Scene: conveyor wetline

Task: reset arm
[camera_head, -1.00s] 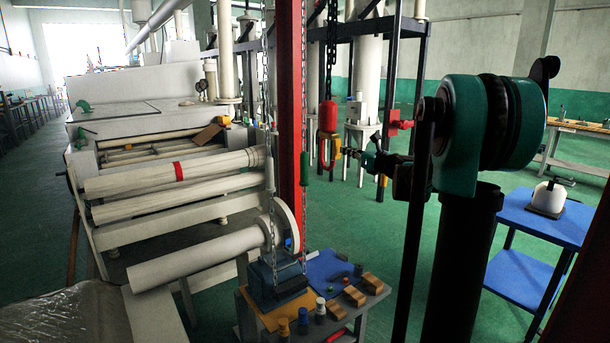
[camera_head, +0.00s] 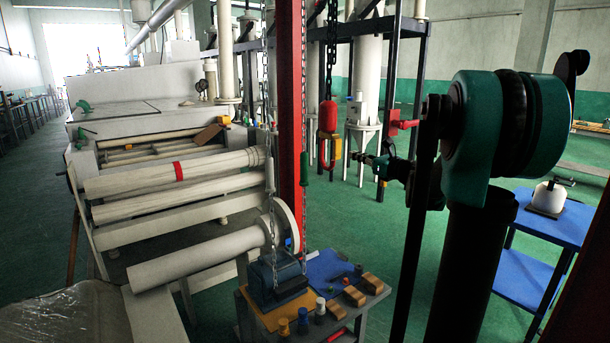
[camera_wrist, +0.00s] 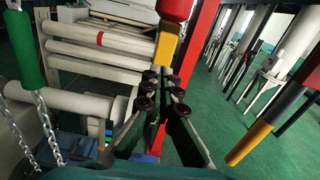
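My gripper (camera_head: 358,157) is at the end of my arm, just right of the hanging hoist hook block in the head view. The wrist view shows its two dark fingers (camera_wrist: 161,88) slightly apart, with nothing held between them. The red hook block (camera_head: 328,117) hangs on a dark chain and has a yellow part below it. In the wrist view its yellow part (camera_wrist: 165,52) appears just beyond the fingertips. The gripper looks apart from the block, though the exact depth is hard to tell.
A red post (camera_head: 291,110) and hanging chains stand left of my arm. Below is a work table (camera_head: 372,301) with a blue block and small items. A roller machine (camera_head: 170,175) fills the left. A blue cart (camera_head: 540,225) stands right. Green floor is open behind.

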